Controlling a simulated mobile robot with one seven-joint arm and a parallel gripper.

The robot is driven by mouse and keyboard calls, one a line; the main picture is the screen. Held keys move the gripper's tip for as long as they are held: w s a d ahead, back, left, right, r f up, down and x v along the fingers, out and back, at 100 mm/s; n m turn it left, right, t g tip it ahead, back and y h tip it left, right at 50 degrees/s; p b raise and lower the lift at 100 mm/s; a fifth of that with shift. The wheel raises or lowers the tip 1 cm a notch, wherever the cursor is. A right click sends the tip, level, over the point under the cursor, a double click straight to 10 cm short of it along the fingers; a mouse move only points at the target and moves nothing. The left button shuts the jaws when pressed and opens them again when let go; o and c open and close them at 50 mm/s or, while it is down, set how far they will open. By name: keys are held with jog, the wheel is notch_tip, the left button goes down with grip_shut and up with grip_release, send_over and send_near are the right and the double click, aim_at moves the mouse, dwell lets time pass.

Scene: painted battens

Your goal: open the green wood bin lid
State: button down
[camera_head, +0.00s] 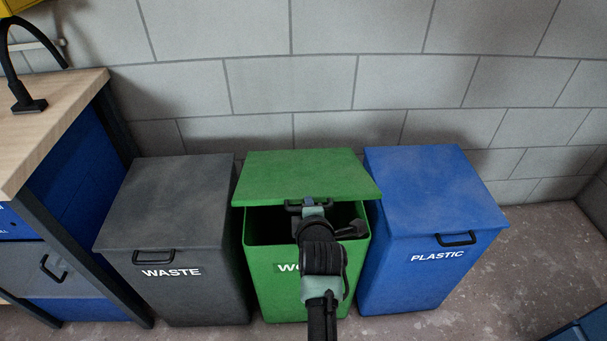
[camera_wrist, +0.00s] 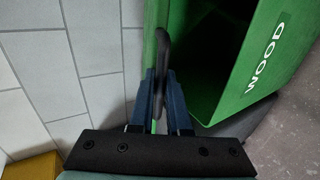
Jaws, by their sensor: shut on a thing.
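The green wood bin (camera_head: 265,285) stands in the middle of a row of three bins, its label partly hidden by my arm. Its lid (camera_head: 300,172) is tilted up, with a dark gap between its front edge and the bin's rim. My gripper (camera_head: 308,205) is at the lid's front edge, shut on the black lid handle (camera_head: 292,207). In the wrist view the gripper (camera_wrist: 160,90) has its blue fingers on the handle (camera_wrist: 163,50). The lid (camera_wrist: 150,50) shows edge-on there, and the bin (camera_wrist: 240,60) looks open and empty where visible.
A grey waste bin (camera_head: 175,205) stands close on the left and a blue plastic bin (camera_head: 435,190) close on the right, both with lids down. A block wall (camera_head: 300,80) is behind. A wooden-topped workbench (camera_head: 50,120) is at the far left.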

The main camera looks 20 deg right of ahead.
jog(key=shift+w+r, duration=0.1)
jog(key=shift+r, duration=0.15)
jog(key=shift+r, duration=0.1)
jog(key=shift+g+y, duration=0.3)
jog(key=shift+g, duration=0.5)
jog(key=w+r+p, duration=0.1)
jog(key=r, duration=0.1)
jog(key=w+r+p, duration=0.1)
jog(key=r+p, duration=0.1)
jog(key=w+d+r+p, duration=0.1)
jog(key=r+p, duration=0.1)
jog(key=shift+w+r, duration=0.2)
jog(key=shift+r, duration=0.1)
jog(key=shift+w+r, duration=0.1)
jog(key=shift+w, duration=0.05)
jog(key=w+d+r+g, duration=0.1)
jog(key=w+r, duration=0.4)
jog(key=r, duration=0.1)
jog(key=shift+d+g, duration=0.3)
jog(key=shift+g, duration=0.1)
jog(key=shift+r, duration=0.1)
